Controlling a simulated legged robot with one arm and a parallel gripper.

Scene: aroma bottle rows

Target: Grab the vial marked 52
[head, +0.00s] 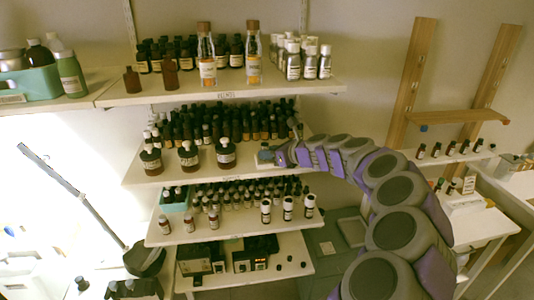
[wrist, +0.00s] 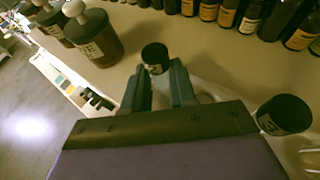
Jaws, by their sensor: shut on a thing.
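A small vial with a black cap (wrist: 155,56) stands between my gripper's fingers in the wrist view. My gripper (wrist: 160,82) is shut on it, one finger on each side. Its label is mostly hidden by the fingers, and I cannot read a number on it. In the head view my gripper (head: 268,152) is at the right end of the second shelf (head: 140,177), where the vial is too small to make out. Another black-capped vial (wrist: 284,115) is at the right of the wrist view, beside my gripper's body.
Large brown bottles with pale stoppers (wrist: 93,38) stand to the left of my gripper. A row of dark bottles with orange labels (wrist: 228,12) stands behind. The shelf's front edge (wrist: 62,78) is at the left. Bare shelf surface lies between.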

